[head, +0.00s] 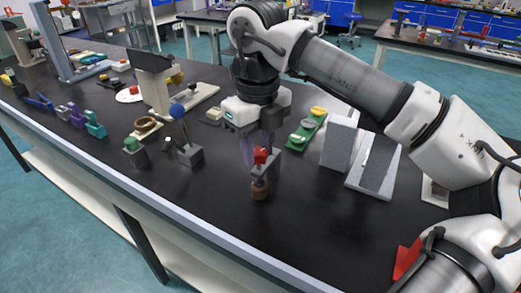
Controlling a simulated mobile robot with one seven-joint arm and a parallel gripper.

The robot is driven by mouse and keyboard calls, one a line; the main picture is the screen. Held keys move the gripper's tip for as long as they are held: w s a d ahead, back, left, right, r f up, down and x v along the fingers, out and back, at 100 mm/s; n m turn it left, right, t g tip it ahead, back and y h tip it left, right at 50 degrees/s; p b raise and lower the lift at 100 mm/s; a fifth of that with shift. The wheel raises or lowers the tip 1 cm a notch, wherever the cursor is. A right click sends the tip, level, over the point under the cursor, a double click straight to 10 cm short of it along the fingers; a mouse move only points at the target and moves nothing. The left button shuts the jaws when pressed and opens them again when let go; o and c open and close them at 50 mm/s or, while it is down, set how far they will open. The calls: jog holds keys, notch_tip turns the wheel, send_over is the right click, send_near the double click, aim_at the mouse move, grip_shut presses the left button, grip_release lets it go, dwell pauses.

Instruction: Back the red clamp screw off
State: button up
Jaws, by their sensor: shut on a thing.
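The red clamp screw (261,156) is the small red head on top of a grey clamp block (260,174) with a brown round part (260,190) at its front. It stands on the black bench in the middle of the head view. My gripper (259,152) points straight down over it, with its translucent fingers on either side of the red head. The gripper is shut on the red clamp screw. The fingertips are partly hidden by the red head and the block, so the exact contact is hard to see.
A green strip with coloured pieces (306,130) and grey upright blocks (341,143) stand to the right. A blue-knobbed fixture (187,147) and a green-topped block (134,153) stand to the left. The black bench (215,215) is clear in front.

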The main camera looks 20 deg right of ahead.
jog(key=n, duration=0.4)
jog(key=shift+a+r, duration=0.15)
jog(key=o, duration=0.9)
jog(key=shift+a, duration=0.15)
jog(key=shift+c, duration=0.2)
